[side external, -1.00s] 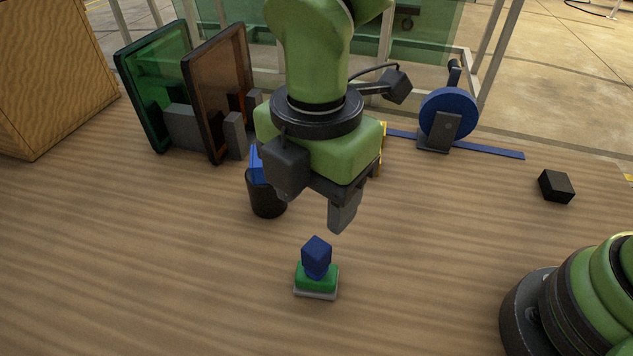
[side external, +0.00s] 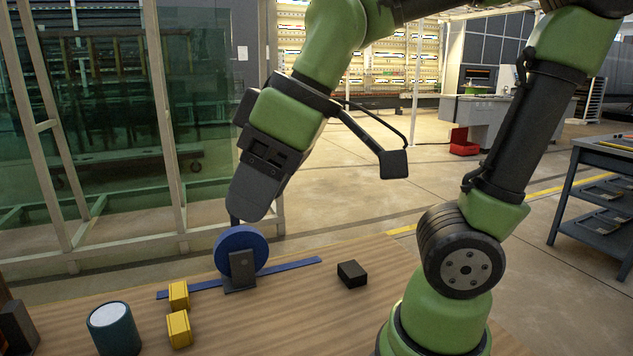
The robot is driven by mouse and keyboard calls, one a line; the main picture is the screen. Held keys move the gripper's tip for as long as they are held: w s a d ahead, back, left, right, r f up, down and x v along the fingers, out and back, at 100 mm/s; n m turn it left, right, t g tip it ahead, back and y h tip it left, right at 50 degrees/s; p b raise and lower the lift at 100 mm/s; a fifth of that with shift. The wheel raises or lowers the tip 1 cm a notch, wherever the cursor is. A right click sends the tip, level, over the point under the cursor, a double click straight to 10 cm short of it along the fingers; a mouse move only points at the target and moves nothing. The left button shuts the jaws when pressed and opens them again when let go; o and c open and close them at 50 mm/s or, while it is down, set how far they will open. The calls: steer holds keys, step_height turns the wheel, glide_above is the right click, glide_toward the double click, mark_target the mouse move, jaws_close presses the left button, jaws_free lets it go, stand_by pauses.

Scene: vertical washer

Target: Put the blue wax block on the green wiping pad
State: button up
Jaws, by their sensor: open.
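The blue wax block and the green wiping pad are not in the side external view now; the part of the table where they stood lies outside the picture. My gripper (side external: 250,200) is raised above the far edge of the table, tilted down and to the left, over the blue wheel in the picture. It is open, and I see nothing held in it. It is seen from the side, so the gap between its fingers hardly shows.
A blue wheel (side external: 240,250) stands in a grey holder on a blue strip (side external: 295,265). A black block (side external: 351,274) lies to the right. Bare table (side external: 270,320) lies between.

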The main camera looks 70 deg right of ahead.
steer(key=s+d+m, duration=0.1)
steer(key=m, duration=0.1)
steer(key=s+d+m+t, duration=0.1)
steer(key=s+m, duration=0.1)
steer(key=s+d+m+t, duration=0.1)
steer(key=m, duration=0.2)
steer(key=shift+s+d+f+h, duration=0.1)
steer(key=shift+s+d+h, duration=0.1)
steer(key=shift+s+h, duration=0.15)
stand_by(0.6)
